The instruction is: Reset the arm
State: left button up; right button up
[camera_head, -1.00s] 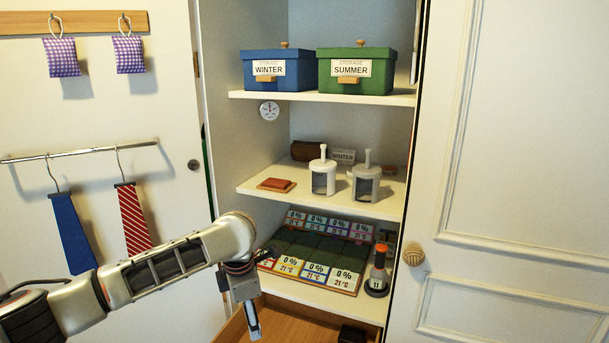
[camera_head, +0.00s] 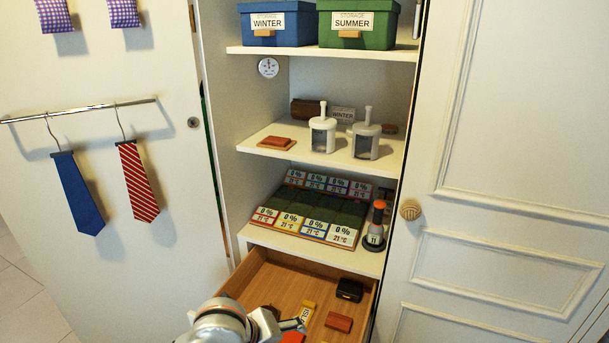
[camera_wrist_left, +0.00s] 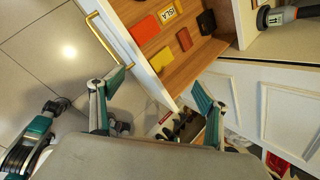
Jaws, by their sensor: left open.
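My left arm comes in at the bottom of the head view, in front of the open wooden drawer (camera_head: 285,280). My left gripper (camera_head: 293,326) is partly cut off there by the lower edge. In the left wrist view my left gripper (camera_wrist_left: 156,84) has its two fingers spread wide with nothing held between them. The white drawer front (camera_wrist_left: 128,50) with its gold handle (camera_wrist_left: 104,40) lies just beyond the fingers.
The drawer holds a black box (camera_head: 349,290), a brown-red block (camera_head: 338,321), a yellow block (camera_wrist_left: 162,59) and a red block (camera_wrist_left: 145,30). Shelves above hold white dispensers (camera_head: 323,130) and a bottle (camera_head: 375,225).

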pick_arm(q)
jog(key=s+a+n+y, duration=0.3)
jog(key=s+a+n, duration=0.3)
jog(key=a+n, duration=0.3)
jog(key=s+a+n+t+y, duration=0.1)
jog(key=s+a+n+y, duration=0.1)
jog(key=s+a+n, duration=0.75)
jog(key=s+a+n+y, duration=0.35)
jog(key=a+n, duration=0.25)
jog(key=a, duration=0.7)
jog(key=w+d+f+n+t+h, duration=0.1)
jog(key=d+f+t+h, duration=0.3)
jog(key=d+f, duration=1)
jog(key=d+n+h, duration=0.1)
jog(key=d+h, duration=0.2)
jog(key=shift+w+d+h, duration=0.2)
jog(key=shift+w+h, duration=0.1)
jog(key=shift+h, duration=0.05)
